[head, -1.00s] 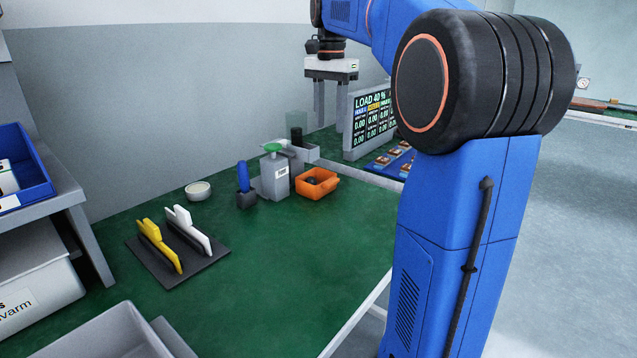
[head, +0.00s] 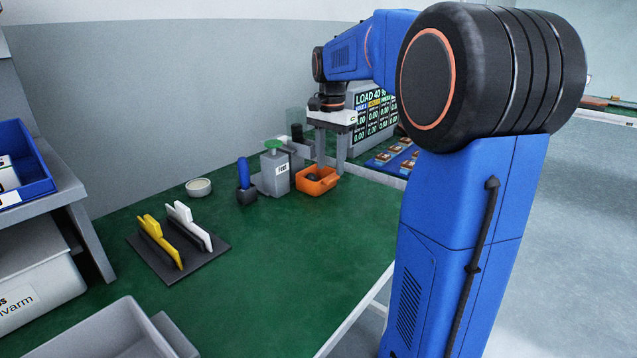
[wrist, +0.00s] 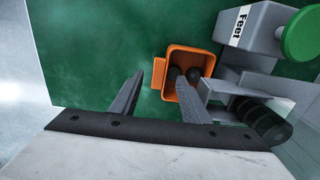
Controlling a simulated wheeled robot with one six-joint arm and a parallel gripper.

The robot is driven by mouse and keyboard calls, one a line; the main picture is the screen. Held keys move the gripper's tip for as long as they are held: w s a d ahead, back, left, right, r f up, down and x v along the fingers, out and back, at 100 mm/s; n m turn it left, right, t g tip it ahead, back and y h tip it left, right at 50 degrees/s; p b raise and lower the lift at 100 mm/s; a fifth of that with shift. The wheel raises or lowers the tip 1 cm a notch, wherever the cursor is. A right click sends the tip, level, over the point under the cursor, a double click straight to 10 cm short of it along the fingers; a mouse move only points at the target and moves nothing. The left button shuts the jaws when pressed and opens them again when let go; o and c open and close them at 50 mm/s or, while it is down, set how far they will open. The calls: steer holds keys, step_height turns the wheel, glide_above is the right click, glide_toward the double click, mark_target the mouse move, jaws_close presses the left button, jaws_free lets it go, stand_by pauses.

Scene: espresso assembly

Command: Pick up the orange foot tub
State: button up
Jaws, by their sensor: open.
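The orange foot tub (head: 318,184) stands on the green table, to the right of a grey block with a green top. In the wrist view the tub (wrist: 175,58) is an open box with a tab on its left side and several dark round feet inside. My gripper (head: 331,145) is open above the table, close to the tub in the head view. In the wrist view its two fingers (wrist: 158,85) point toward the tub. The right fingertip overlaps the tub's near part, and the left one lies left of it over bare table. I cannot tell whether they touch.
The grey "Feet" block (head: 275,172) with its green knob (wrist: 302,38) stands close beside the tub. A blue-handled tool (head: 244,178), a white bowl (head: 199,187) and a dark stand (head: 205,262) are further left. A display (head: 372,118) stands behind.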

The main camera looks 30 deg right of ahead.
mark_target(331, 177)
steer(key=shift+d+f, duration=0.1)
steer(key=shift+f, duration=1.7)
jaws_close()
steer(key=shift+r, duration=0.1)
